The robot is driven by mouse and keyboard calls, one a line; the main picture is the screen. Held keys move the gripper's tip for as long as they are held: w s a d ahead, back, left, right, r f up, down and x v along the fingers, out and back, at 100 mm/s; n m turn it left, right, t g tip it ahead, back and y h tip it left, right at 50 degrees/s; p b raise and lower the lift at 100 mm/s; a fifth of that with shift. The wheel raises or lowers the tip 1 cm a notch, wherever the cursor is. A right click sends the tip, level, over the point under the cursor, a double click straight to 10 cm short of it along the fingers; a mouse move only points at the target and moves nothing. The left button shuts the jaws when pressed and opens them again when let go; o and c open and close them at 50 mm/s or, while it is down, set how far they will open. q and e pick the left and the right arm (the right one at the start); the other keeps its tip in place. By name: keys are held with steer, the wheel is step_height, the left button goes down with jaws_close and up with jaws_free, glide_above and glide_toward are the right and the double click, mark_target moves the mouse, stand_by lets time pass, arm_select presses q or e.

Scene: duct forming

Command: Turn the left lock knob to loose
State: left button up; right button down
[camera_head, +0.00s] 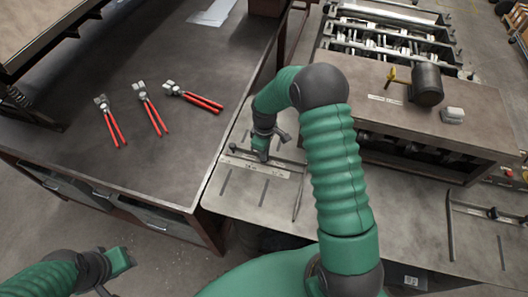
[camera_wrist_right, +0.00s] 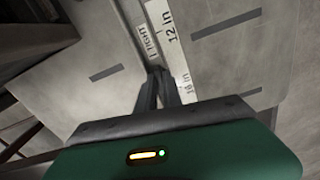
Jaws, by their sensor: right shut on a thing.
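My right gripper (camera_head: 262,156) reaches down to the ruled rail (camera_head: 282,172) on the grey machine table. In the right wrist view its two dark fingers (camera_wrist_right: 158,76) are close together, shut on the left lock knob, which they almost wholly hide. A "TIGHT" label (camera_wrist_right: 147,42) and a white scale (camera_wrist_right: 176,40) with "12 in" lie just beyond the fingertips. My left gripper (camera_head: 122,262) is at the lower left over the floor, away from the rail; its fingers do not show clearly.
Red-handled pliers (camera_head: 150,108) and similar tools lie on the dark workbench (camera_head: 70,150) at left. The forming machine (camera_head: 440,110), with a dark cylinder (camera_head: 427,84), stands at right. A second slotted rail (camera_head: 490,212) is at far right.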

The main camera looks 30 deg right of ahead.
steer(key=shift+d+r+n, duration=0.1)
steer(key=shift+n, duration=0.7)
steer(key=shift+w, duration=0.1)
steer(key=c, duration=1.5)
jaws_free()
step_height(320, 180, up, 17)
steer(key=b, duration=0.1)
steer(key=shift+f+b, duration=0.2)
steer(key=shift+b, duration=0.2)
steer(key=shift+d, duration=0.1)
